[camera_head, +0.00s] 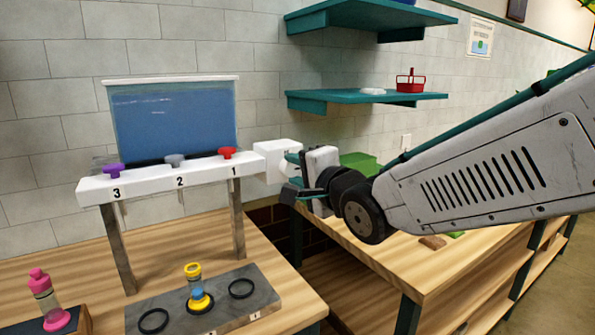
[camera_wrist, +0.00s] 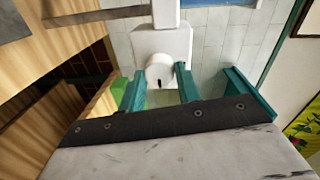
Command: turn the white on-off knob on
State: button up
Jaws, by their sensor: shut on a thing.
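The white on-off knob (camera_wrist: 158,69) is a round knob with a short dark mark on its face, on a white housing (camera_wrist: 150,42) in the wrist view. My gripper (camera_wrist: 161,80) has one teal finger on each side of the knob and is shut on it. In the head view my gripper (camera_head: 293,174) is at the right end of the white dispenser bar, against the white housing (camera_head: 275,158). The knob itself is mostly hidden there by the fingers.
The bar (camera_head: 150,185) carries purple, grey and red taps, numbered 3, 2 and 1, below a blue water tank (camera_head: 172,120). A grey tray (camera_head: 235,302) with rings and a yellow vial stands below. A pink bottle (camera_head: 48,300) is at left. Teal shelves (camera_head: 330,100) hang behind.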

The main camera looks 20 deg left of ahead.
jog(key=o, duration=1)
jog(key=v, duration=0.7)
jog(key=shift+s+d, duration=0.25)
jog(key=shift+d, duration=0.05)
